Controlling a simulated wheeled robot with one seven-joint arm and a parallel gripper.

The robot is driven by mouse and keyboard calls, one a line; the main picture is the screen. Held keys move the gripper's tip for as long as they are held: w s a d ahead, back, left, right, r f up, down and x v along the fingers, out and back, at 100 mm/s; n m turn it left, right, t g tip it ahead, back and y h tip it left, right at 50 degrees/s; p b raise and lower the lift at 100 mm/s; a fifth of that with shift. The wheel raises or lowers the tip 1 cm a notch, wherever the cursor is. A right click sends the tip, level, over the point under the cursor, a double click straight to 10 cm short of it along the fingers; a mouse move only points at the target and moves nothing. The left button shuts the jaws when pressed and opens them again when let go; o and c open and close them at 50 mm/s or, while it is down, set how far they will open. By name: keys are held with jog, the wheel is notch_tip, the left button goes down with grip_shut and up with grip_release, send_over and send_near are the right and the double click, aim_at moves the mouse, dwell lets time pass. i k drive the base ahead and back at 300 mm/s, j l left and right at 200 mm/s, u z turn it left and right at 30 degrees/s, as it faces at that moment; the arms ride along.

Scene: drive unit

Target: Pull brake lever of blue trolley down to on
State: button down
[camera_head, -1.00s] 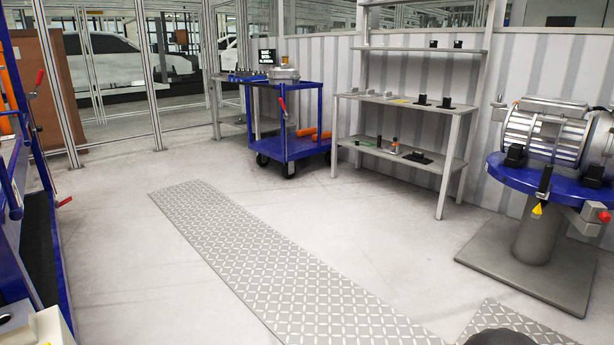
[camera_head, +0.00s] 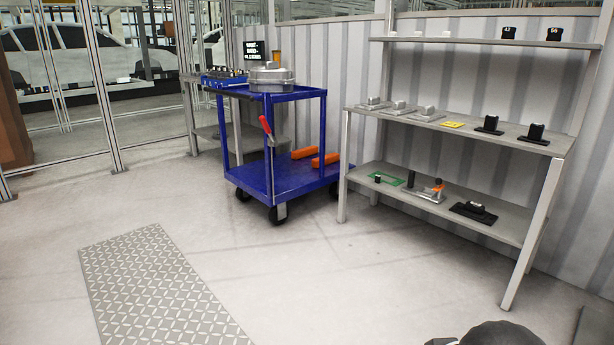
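The blue trolley (camera_head: 262,184) stands in the middle of the view, beside the grey shelf unit. Its brake lever has a red handle (camera_head: 265,125) on the near left post. The handle points up and slightly left from its pivot. A round metal housing (camera_head: 271,78) sits on the trolley's top deck. Two orange pieces lie on the lower deck (camera_head: 270,176). My gripper cannot be made out; only a dark rounded shape shows at the bottom right edge.
The grey shelf unit (camera_head: 350,172) stands right of the trolley and holds several small parts. A bench with a blue tray is behind left. A patterned floor plate (camera_head: 165,290) lies at the lower left. The floor before the trolley is clear.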

aim_at(274, 143)
jog(key=i, duration=3.85)
jog(key=u, duration=0.4)
